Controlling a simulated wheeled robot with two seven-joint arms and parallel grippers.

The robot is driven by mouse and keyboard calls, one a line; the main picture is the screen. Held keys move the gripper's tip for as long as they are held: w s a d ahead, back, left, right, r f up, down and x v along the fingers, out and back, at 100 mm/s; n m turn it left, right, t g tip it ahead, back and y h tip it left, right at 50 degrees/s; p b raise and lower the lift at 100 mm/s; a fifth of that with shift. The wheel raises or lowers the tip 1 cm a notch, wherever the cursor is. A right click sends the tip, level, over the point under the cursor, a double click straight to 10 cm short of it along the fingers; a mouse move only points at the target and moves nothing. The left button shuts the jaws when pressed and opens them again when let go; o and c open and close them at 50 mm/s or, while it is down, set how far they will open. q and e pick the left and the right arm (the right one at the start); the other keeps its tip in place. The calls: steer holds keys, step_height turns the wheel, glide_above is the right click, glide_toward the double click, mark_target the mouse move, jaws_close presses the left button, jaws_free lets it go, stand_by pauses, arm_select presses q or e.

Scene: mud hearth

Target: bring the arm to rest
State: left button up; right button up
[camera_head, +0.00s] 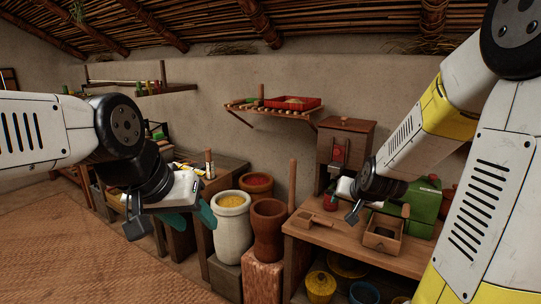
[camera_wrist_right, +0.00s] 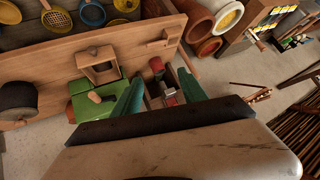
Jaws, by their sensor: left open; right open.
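My left gripper (camera_head: 168,224) hangs at the left in the head view, its fingers apart and nothing between them. It is in front of the pale jar of yellow grain (camera_head: 232,228), seen from my head. My right gripper (camera_head: 364,211) is over the wooden table (camera_head: 345,245) at the right, near a small wooden box (camera_head: 384,234). In the right wrist view its two green fingers (camera_wrist_right: 158,88) are spread wide. A red and dark object (camera_wrist_right: 157,67) shows beyond the gap between them. Neither gripper holds anything.
A green box (camera_head: 428,203) and a tall wooden cabinet (camera_head: 345,145) stand on the table. A brown jar (camera_head: 269,225) stands beside the pale one. A wall shelf holds a red tray (camera_head: 293,103). The mat-covered floor (camera_head: 60,250) at the left is clear.

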steer(key=s+a+r+n+g, duration=0.1)
steer(key=s+a+r, duration=0.1)
steer(key=s, duration=0.5)
steer(key=s+a+r+n+g+y, duration=0.1)
steer(key=s+a+r+n, duration=0.1)
steer(key=s, duration=0.5)
steer(key=s+a+r+n+g+y, duration=0.1)
steer(key=s+a+r, duration=0.2)
steer(key=s+r, duration=0.2)
steer(key=s, duration=0.3)
steer(key=shift+a+r+n, duration=0.15)
steer(key=shift+r+n, duration=0.15)
steer(key=shift+r, duration=0.05)
steer(key=shift+s, duration=0.1)
steer(key=shift+c, duration=0.4)
